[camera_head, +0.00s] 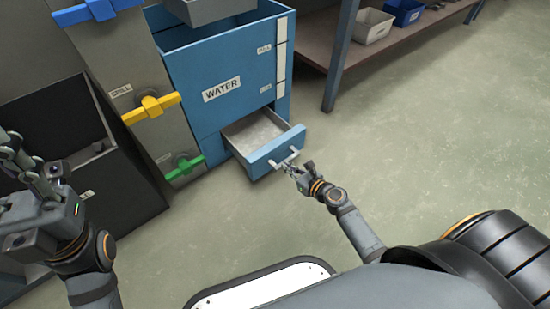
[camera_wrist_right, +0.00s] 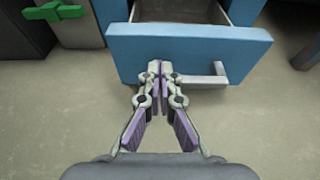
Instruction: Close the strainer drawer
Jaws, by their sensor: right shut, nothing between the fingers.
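The strainer drawer (camera_head: 262,144) is a shallow drawer with a blue front, pulled out from the bottom of the blue water tank (camera_head: 226,84). Its pale interior shows from above. A light handle (camera_head: 286,158) sits on its front. My right gripper (camera_head: 288,167) is shut and empty, right at the handle. In the right wrist view the drawer front (camera_wrist_right: 188,50) spans the top, and the shut fingertips (camera_wrist_right: 161,68) overlap the left part of the handle (camera_wrist_right: 205,79); I cannot tell whether they touch. My left gripper (camera_head: 25,165) is at the left edge, away from the drawer.
A grey panel left of the tank carries a blue, a yellow (camera_head: 151,107) and a green valve handle (camera_head: 184,167). A dark open bin (camera_head: 120,195) stands at the left. A shelf with trays (camera_head: 367,27) is at the back right. The floor in front of the drawer is clear.

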